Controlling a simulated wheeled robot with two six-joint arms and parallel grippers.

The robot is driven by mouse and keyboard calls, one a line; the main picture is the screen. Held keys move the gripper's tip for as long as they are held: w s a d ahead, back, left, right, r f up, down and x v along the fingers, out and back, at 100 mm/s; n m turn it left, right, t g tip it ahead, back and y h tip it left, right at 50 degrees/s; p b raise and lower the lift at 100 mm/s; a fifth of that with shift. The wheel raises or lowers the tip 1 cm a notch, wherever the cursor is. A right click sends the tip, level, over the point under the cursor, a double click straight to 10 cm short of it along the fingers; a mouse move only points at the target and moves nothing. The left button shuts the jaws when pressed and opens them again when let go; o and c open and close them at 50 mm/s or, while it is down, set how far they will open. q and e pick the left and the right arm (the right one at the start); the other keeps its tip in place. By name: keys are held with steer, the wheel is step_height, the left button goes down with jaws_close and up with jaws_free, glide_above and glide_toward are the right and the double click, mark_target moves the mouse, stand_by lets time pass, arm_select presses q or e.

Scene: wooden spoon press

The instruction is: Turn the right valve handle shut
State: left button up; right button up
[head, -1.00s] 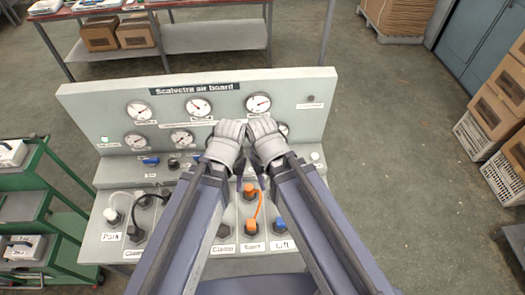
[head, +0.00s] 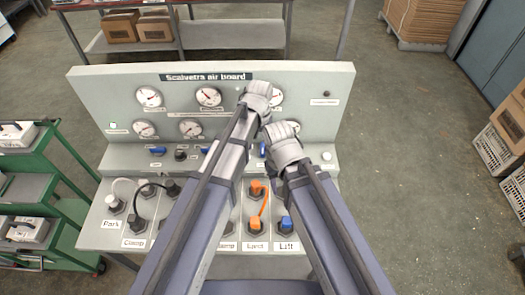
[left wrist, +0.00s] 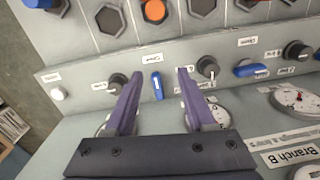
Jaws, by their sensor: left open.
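The right valve handle is a small blue lever (left wrist: 156,86) on the board's ledge. It also shows in the head view between my arms (head: 262,150). In the left wrist view it stands upright, across the ledge, between the two purple fingers of my left gripper (left wrist: 160,75). The fingers are open, with a gap on both sides of the lever. In the head view my left gripper (head: 257,97) is over the gauges and its fingers are hidden. My right gripper (head: 284,145) is just right of the lever, and its fingers are hidden too.
Another blue lever (left wrist: 250,69) lies along the ledge, unlike the right one. Black knobs (left wrist: 208,67) sit close to the fingers. Gauges (head: 209,97) cover the upright panel, and hose sockets (head: 256,227) fill the lower front. A green cart (head: 55,180) stands left.

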arm_select(q)
steer(key=n+b, duration=0.1)
glide_above(263, 149)
step_height(263, 149, down, 2)
steer(key=shift+a+f, duration=0.1)
arm_select(e)
step_height(263, 149, down, 2)
steer(key=shift+f, duration=0.1)
arm_select(q)
steer(key=shift+f+b, duration=0.15)
steer(key=shift+b, duration=0.2)
step_height(263, 149, down, 8)
steer(key=b, duration=0.7)
steer(key=shift+r, duration=0.2)
arm_select(e)
step_height(263, 149, down, 8)
steer(key=shift+r, duration=0.1)
arm_select(q)
steer(key=shift+r, duration=0.1)
jaws_close()
